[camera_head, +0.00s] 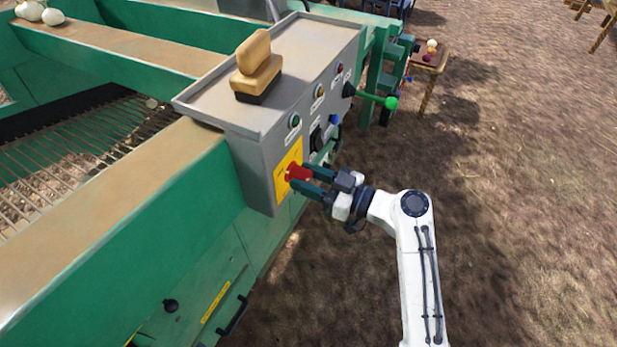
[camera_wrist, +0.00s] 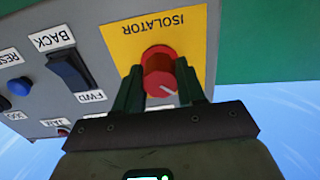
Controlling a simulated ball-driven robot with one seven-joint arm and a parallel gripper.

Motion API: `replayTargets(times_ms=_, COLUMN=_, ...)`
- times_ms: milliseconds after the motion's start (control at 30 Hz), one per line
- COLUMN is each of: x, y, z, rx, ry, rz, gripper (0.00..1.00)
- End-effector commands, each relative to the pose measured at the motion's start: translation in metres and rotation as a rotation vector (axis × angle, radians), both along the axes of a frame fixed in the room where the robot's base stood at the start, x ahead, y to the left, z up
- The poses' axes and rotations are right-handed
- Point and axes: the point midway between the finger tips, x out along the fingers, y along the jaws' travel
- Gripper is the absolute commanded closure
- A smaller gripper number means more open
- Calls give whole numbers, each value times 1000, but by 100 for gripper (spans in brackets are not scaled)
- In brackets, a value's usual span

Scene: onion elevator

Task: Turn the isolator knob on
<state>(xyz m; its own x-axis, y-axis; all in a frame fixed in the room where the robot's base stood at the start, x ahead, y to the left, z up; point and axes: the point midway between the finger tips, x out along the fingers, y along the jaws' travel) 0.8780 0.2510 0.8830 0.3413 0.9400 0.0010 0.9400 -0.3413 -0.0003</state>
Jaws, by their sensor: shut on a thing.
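The red isolator knob (camera_head: 297,172) sits on a yellow plate (camera_head: 283,184) on the front face of the grey control box (camera_head: 251,151). In the wrist view the knob (camera_wrist: 160,72) has a pale pointer line on its face, slanting toward the lower right. The plate reads ISOLATOR, upside down in that view. My gripper (camera_head: 310,180) reaches the knob from the right, with its two green fingers on either side of it. In the wrist view the gripper (camera_wrist: 160,90) is shut on the knob. The fingers hide parts of the knob's sides and the plate's lower area.
Beside the plate is a black rocker switch (camera_wrist: 69,72) labelled BACK and FWD. Several coloured buttons and a green-ended lever (camera_head: 391,103) stick out farther along the box. A wooden-handled brush (camera_head: 257,66) stands on top. Open dirt ground lies to the right.

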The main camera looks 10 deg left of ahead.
Motion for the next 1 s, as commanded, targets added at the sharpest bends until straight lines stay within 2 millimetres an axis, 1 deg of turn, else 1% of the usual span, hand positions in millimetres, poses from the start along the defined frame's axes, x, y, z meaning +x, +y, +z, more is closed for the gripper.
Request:
replayTargets(times_ms=167, x=0, y=0, z=-2, rx=6, ry=23, rz=-1, gripper=91)
replayTargets(times_ms=367, x=0, y=-1, z=-3, rx=36, ry=106, rz=-2, gripper=91)
replayTargets(times_ms=567, x=-1, y=0, z=-3, rx=90, ry=257, rz=-2, gripper=91)
replayTargets(times_ms=1000, x=-2, y=0, z=-2, rx=232, ry=651, rz=-1, gripper=91)
